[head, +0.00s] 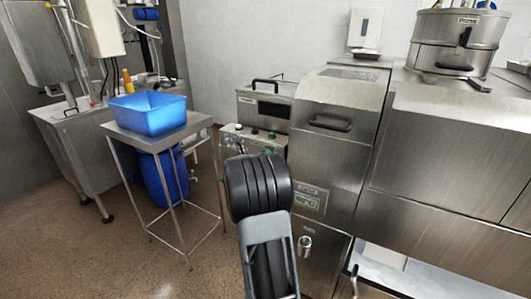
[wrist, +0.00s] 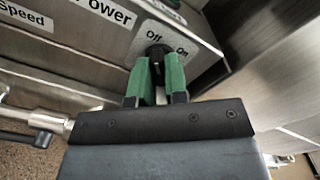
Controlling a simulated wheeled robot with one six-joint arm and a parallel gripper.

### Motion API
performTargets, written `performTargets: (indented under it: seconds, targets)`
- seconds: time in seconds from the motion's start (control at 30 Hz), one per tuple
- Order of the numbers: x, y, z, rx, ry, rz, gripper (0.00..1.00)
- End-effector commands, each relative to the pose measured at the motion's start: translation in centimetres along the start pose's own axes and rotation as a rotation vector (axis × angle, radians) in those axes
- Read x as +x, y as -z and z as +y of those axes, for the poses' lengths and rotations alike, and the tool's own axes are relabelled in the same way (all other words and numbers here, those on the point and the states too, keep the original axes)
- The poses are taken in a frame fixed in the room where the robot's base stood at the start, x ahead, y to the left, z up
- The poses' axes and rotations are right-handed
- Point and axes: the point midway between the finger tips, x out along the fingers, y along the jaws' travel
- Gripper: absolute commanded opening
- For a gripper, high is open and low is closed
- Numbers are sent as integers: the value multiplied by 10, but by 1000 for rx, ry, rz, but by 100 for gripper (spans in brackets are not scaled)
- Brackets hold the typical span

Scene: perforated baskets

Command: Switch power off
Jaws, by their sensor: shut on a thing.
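In the wrist view, a black rotary power switch (wrist: 157,52) sits on a steel panel between the labels "Off" and "On", beside the word "Power". My gripper (wrist: 158,68) has its green fingers closed around the knob, one on each side. Which way the knob points is hard to tell, as the fingers cover much of it. In the head view, the steel machine (head: 262,112) with the control panel stands in the middle, and my arm hides the gripper and part of the panel.
A blue basket (head: 147,112) sits on a steel stand at the left, with a blue barrel (head: 163,178) under it. A tall steel unit (head: 335,125) with a small display stands right of the panel. The floor (head: 100,255) at the front left is clear.

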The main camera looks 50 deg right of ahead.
Motion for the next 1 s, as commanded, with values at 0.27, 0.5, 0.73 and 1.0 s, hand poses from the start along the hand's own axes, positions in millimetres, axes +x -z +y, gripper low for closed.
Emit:
performTargets:
  seconds: [0.27,0.5,0.73,1.0]
  targets:
    - [0,-1,0,-61,1,-1,0]
    - [0,0,0,-71,1,-1,0]
    - [0,0,0,-71,1,-1,0]
    - [0,0,0,-69,0,-1,39]
